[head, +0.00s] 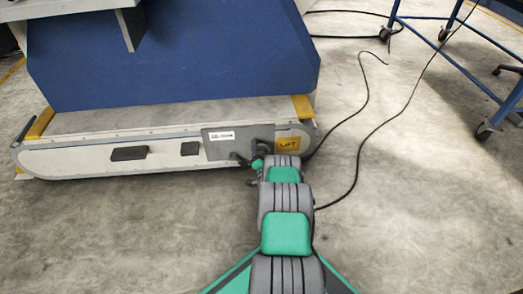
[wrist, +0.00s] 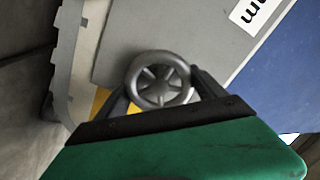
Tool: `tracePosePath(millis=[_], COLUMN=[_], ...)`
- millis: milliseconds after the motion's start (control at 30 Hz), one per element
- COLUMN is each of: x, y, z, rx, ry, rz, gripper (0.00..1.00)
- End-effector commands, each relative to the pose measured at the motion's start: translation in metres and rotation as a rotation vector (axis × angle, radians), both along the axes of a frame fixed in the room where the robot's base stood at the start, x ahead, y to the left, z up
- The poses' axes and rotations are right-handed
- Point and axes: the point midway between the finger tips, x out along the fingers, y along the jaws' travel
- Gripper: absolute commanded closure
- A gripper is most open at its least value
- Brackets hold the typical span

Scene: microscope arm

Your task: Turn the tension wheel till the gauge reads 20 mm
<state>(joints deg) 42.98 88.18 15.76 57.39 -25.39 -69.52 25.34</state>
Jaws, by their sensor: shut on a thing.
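The tension wheel (wrist: 160,80) is a small grey spoked handwheel in the middle of the wrist view, in front of a grey plate (wrist: 170,28). My gripper (wrist: 160,88) is shut on the wheel, with one dark finger on each side of its rim. In the head view, my gripper (head: 248,160) reaches the right part of the conveyor's side plate, and my arm hides most of the wheel. A white label (head: 222,135) on that plate is too small to read for sure. It shows only in part in the wrist view (wrist: 252,14). I cannot make out a gauge reading.
A yellow "LIFT" sign (head: 288,144) is right beside my gripper on the long conveyor frame (head: 80,160). A blue cabinet (head: 170,60) stands behind. Black cables (head: 365,130) lie on the floor to the right, near a blue wheeled cart (head: 470,70). The front floor is clear.

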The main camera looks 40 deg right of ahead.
Motion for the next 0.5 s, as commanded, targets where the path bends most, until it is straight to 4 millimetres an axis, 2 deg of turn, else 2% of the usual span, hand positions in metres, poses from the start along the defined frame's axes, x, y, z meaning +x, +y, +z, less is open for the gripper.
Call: tracePosePath(millis=[200, 500], x=[-0.0017, -0.0020], y=[0.0002, 0.0001], z=[-0.0020, -0.0024], rx=[0.093, 0.145], ry=[-0.060, -0.095], rz=[-0.001, -0.003], gripper=[0.61, 0.61])
